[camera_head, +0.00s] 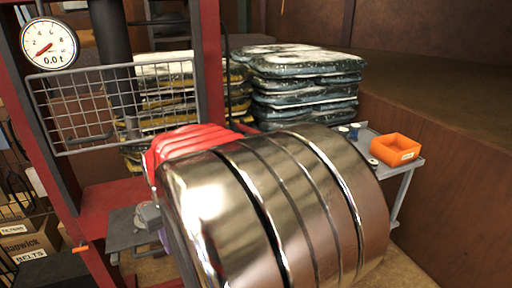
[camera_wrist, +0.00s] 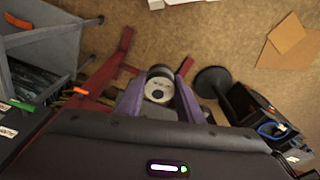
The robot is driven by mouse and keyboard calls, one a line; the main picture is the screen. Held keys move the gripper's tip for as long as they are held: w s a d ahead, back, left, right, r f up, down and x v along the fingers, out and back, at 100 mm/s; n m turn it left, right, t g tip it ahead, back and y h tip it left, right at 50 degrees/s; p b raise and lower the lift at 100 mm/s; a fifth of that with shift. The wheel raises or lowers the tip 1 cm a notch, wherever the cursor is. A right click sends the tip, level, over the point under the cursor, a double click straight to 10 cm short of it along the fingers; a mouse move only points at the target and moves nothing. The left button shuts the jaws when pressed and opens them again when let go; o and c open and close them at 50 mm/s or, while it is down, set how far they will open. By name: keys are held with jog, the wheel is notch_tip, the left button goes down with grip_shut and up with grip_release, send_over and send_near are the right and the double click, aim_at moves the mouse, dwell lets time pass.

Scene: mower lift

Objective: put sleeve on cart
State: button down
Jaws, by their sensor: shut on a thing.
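In the wrist view, my gripper (camera_wrist: 160,84) has purple fingers closed on either side of a round metal sleeve (camera_wrist: 157,93) with a dark centre. In the head view, a bit of purple finger shows beside the red press (camera_head: 96,207), low at left; my own large shiny arm link hides most of the gripper, and I cannot clearly make out the sleeve there. The grey cart (camera_head: 402,171) stands at the right, partly behind my arm. It carries an orange bin (camera_head: 396,148) and small blue-and-grey parts (camera_head: 349,131).
The press has a round gauge (camera_head: 49,43) and a wire guard (camera_head: 116,107). Stacked bags (camera_head: 305,85) stand behind. A brown wall lies right of the cart. The wrist view shows a dark round base (camera_wrist: 211,82), a black box with blue cable, and cardboard (camera_wrist: 288,41) on the floor.

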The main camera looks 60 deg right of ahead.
jog(key=w+a+f+n, duration=0.1)
jog(key=w+a+f, duration=0.5)
jog(key=f, duration=0.5)
jog(key=w+a+f+n, duration=0.2)
jog(key=w+a+f, duration=0.3)
jog(key=a+f, duration=0.6)
jog(key=shift+w+f, duration=0.35)
jog(key=shift+f, duration=0.45)
jog(key=shift+a, duration=0.1)
jog(key=shift+s, duration=0.15)
